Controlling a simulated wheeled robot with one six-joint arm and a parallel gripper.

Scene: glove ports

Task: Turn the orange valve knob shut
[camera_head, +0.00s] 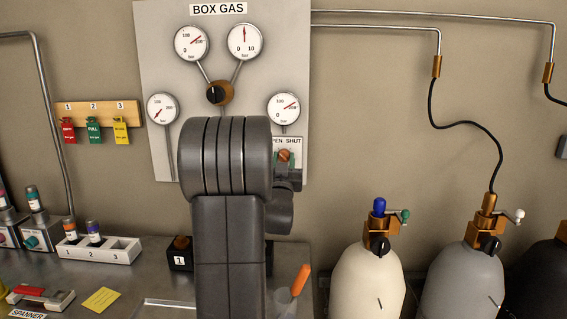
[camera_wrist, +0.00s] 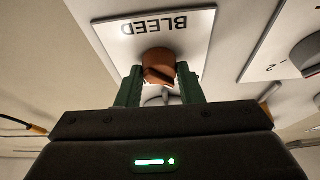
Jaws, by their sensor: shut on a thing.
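The orange valve knob (camera_head: 284,155) sits on the right side of the grey BOX GAS panel (camera_head: 160,60), just under a label reading SHUT with part of OPEN beside it. In the wrist view the knob (camera_wrist: 158,66) is between the two green fingers of my gripper (camera_wrist: 157,88), on a white plate marked BLEED (camera_wrist: 182,22), which appears upside down. My gripper (camera_head: 285,160) is shut on the knob. My arm hides part of the panel and of the label in the head view. The knob's exact turn angle is hard to read.
Gauges (camera_head: 244,42) and a brass regulator with a black knob (camera_head: 219,93) are on the panel close to my arm. Gas cylinders (camera_head: 370,285) stand at lower right. A bench with a vial rack (camera_head: 122,250) and an orange-handled tool (camera_head: 301,279) lies below.

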